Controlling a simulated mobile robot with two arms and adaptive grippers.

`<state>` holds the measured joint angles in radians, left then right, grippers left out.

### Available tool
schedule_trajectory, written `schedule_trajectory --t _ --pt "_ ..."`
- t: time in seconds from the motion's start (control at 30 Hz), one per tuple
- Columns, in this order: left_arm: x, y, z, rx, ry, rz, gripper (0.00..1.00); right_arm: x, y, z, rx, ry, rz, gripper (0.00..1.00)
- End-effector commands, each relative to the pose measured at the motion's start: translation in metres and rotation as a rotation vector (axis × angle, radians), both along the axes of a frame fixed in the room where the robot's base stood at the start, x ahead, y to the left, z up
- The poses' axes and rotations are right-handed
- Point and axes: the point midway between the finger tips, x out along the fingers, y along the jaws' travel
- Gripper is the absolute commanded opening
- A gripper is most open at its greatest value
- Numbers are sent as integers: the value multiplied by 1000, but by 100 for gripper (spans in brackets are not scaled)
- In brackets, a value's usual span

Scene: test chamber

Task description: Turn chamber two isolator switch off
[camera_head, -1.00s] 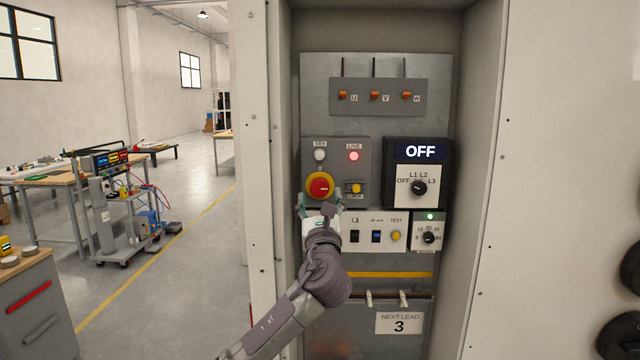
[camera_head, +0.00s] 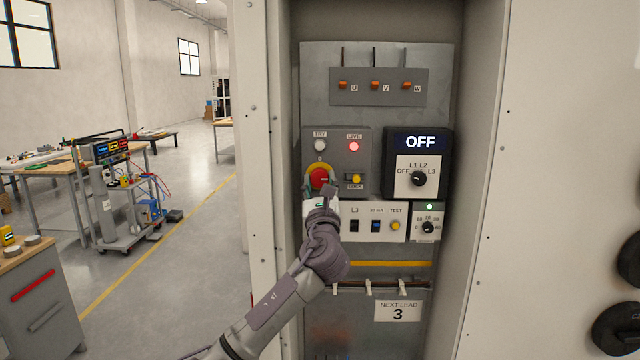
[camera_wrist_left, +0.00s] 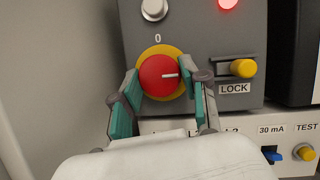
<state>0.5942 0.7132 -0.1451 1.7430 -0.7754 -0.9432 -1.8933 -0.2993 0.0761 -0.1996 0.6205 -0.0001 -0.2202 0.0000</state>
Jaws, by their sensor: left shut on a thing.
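The isolator switch is a red round knob (camera_head: 320,178) on a yellow ring, on a grey box (camera_head: 345,145) inside the cabinet. In the left wrist view the red knob (camera_wrist_left: 160,75) has a white mark pointing right, and a "0" stands above the ring. My left gripper (camera_head: 322,188) is at the knob, with its fingers on either side of it; its teal pads also show in the left wrist view (camera_wrist_left: 160,88). It is shut on the knob. The LIVE lamp (camera_head: 354,146) glows red. A yellow LOCK button (camera_head: 356,179) sits right of the knob. My right gripper is not in view.
A panel with small switches (camera_head: 375,222) lies just below. The cabinet's side walls (camera_head: 272,150) bound the space. A "NEXT LEAD 3" sign (camera_head: 398,311) is low down.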

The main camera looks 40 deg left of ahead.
Motion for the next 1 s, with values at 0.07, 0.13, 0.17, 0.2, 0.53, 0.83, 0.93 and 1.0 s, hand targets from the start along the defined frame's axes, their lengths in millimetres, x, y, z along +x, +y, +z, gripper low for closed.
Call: schedule_trajectory --t 0.07,0.13,0.17,0.2,0.53,0.83,0.93,1.0 --pt "0 0 0 -5 -3 -1 10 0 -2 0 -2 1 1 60" --pt "0 0 0 -14 -11 0 10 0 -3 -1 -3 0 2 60" --pt "0 0 0 -20 -16 0 10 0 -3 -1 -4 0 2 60" --pt "0 0 0 -29 -24 -1 10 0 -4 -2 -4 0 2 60" --pt "1 -1 -1 -191 -160 0 10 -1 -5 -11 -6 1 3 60" --pt "2 -2 1 -409 -343 0 10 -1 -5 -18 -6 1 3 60" --pt "2 -3 1 -481 -404 0 10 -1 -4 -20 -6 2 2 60" --pt "3 -3 2 -532 -446 0 10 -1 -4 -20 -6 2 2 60"
